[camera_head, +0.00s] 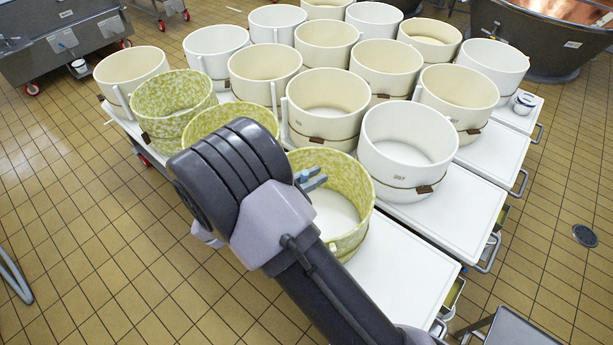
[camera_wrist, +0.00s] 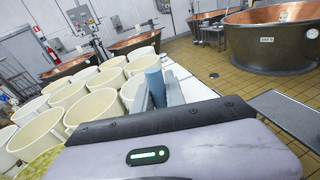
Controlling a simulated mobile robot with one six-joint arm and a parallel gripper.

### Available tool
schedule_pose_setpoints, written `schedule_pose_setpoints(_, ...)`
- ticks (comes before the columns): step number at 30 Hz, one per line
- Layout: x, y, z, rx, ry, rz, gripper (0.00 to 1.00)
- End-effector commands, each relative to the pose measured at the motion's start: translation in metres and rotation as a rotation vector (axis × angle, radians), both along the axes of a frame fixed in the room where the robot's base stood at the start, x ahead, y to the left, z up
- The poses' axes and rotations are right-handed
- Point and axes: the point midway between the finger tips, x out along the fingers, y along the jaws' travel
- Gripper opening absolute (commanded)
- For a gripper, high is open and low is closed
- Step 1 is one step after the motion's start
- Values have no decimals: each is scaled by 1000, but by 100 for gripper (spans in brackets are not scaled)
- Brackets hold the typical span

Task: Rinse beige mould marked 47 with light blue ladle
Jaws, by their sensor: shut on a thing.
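My gripper (camera_wrist: 158,98) is shut on the light blue ladle's blue handle (camera_wrist: 153,82), which stands up between the fingers in the wrist view. In the head view the blue piece (camera_head: 312,179) shows beside my arm, over a green-speckled mould (camera_head: 362,196). The ladle's bowl is hidden. Several beige moulds (camera_head: 328,104) stand open on white-topped tables. I cannot read 47 on any of them, so I cannot tell which is the marked one.
A white mould (camera_head: 407,140) with a brown tag is right of my arm. More green-speckled moulds (camera_head: 172,98) stand left. Copper vats (camera_wrist: 270,38) stand beyond. Tiled floor (camera_head: 75,220) is free at left.

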Motion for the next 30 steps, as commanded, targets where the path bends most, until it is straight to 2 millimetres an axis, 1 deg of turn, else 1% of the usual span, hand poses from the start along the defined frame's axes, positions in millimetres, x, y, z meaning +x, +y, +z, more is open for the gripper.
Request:
schedule_pose_setpoints(1, 1, -6, -10, 18, 3, -1, 0)
schedule_pose_setpoints(3, 4, -14, -18, 46, 12, -2, 0)
schedule_pose_setpoints(17, 18, -67, -73, 228, 61, -2, 0)
schedule_pose_setpoints(30, 32, -120, -121, 492, 132, -3, 0)
